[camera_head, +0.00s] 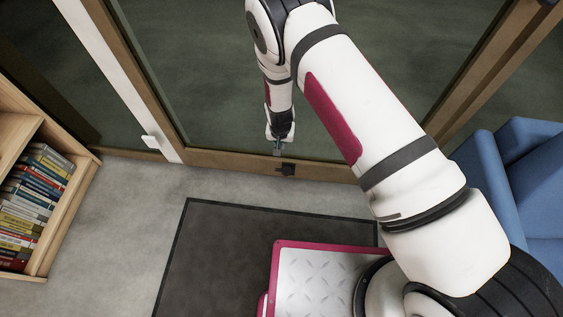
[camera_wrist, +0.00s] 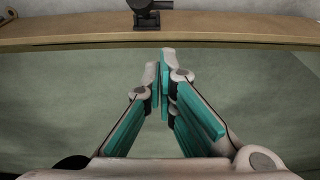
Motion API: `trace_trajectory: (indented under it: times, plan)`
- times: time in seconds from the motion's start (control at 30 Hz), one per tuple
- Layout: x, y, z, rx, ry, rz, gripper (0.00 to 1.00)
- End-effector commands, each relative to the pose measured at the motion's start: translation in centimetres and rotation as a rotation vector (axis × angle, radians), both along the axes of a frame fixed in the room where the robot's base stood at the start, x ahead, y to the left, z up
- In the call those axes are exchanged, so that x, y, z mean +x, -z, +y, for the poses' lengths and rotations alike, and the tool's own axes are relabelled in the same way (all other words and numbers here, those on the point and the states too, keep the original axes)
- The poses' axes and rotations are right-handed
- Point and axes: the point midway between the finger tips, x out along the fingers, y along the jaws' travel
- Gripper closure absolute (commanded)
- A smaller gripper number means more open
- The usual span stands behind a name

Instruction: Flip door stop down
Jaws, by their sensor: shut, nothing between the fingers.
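The door stop (camera_head: 288,168) is a small black fitting on the bottom wooden rail of the glass door (camera_head: 335,169). In the wrist view the door stop (camera_wrist: 146,13) shows at the top, cut by the frame edge, on the wooden rail (camera_wrist: 60,32). Whether its arm is up or down is too small to tell. My gripper (camera_head: 277,151) is shut and empty, just above and slightly left of the door stop in the head view. In the wrist view its teal fingertips (camera_wrist: 161,58) are together, apart from the stop in the picture.
A dark mat (camera_head: 215,255) lies on the grey floor before the door. A wooden bookcase (camera_head: 62,225) with books stands at left, a blue armchair (camera_head: 510,180) at right. A white wall box (camera_head: 150,142) sits left of the door.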

Motion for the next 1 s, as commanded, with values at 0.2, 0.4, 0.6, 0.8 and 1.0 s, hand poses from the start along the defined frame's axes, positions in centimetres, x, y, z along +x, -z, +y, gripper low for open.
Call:
trace_trajectory:
  times: [0.2,0.4,0.6,0.8,1.0]
  plan:
    - [-0.8,3.7,0.1,-0.01,-0.005,-0.002,1.0]
    - [-0.9,3.8,0.1,-0.01,-0.005,-0.003,1.0]
    - [-0.9,3.9,0.1,-0.01,-0.005,-0.003,1.0]
    - [-0.5,5.9,0.0,-0.011,-0.004,-0.002,1.0]
    - [0.2,9.5,0.0,-0.011,-0.005,-0.002,1.0]
